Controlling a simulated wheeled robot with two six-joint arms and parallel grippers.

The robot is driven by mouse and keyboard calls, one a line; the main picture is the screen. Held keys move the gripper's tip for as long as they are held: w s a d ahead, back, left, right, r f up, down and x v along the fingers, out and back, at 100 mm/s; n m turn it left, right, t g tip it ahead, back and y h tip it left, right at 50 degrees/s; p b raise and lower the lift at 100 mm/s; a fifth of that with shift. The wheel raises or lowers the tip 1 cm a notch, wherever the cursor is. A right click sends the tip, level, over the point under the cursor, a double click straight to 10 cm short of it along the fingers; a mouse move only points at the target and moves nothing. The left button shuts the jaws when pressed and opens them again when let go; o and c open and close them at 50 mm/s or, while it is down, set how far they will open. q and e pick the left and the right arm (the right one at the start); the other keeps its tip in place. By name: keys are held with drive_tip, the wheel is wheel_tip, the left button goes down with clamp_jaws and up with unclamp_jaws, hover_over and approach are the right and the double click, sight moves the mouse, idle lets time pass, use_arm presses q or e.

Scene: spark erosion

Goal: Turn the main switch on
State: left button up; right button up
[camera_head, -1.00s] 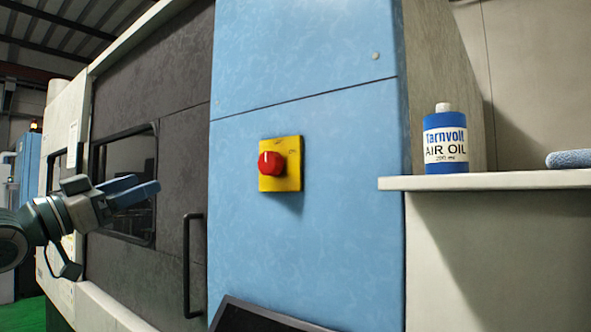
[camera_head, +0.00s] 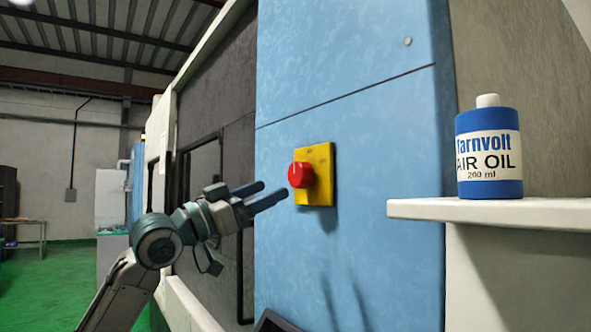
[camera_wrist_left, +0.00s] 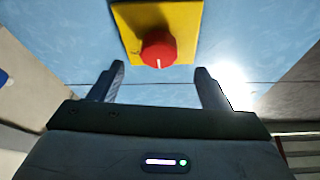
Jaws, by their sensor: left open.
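The main switch is a red round knob (camera_head: 300,174) on a yellow plate (camera_head: 320,175), fixed to the blue cabinet face (camera_head: 380,130). A white mark shows on the knob in the left wrist view. My left gripper (camera_head: 275,193) is open and empty, just left of the knob and slightly below it in the head view. In the left wrist view the knob (camera_wrist_left: 158,50) lies beyond the two fingertips, between them sideways. The fingers look apart from the knob. My right gripper is not in view.
A white shelf (camera_head: 420,209) juts out right of the switch and carries a blue and white air oil bottle (camera_head: 489,150). A dark door handle (camera_head: 240,275) is left of the cabinet. Green floor (camera_head: 50,285) lies open at far left.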

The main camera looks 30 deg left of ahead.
sight(294, 179)
use_arm(q)
drive_tip(key=p+x, duration=0.2)
drive_tip(key=x, duration=0.2)
drive_tip(key=shift+s+r, duration=0.15)
drive_tip(key=shift+w+d+r+p, duration=0.15)
drive_tip(key=shift+w+d+p, duration=0.05)
drive_tip(key=shift+w+p, duration=0.1)
drive_tip(key=shift+p+x, duration=0.45)
drive_tip(key=shift+x, duration=0.4)
drive_tip(key=shift+w+d, duration=0.25)
drive_tip(key=shift+w, duration=0.25)
drive_tip(key=c, duration=0.7)
drive_tip(key=shift+c, duration=1.3)
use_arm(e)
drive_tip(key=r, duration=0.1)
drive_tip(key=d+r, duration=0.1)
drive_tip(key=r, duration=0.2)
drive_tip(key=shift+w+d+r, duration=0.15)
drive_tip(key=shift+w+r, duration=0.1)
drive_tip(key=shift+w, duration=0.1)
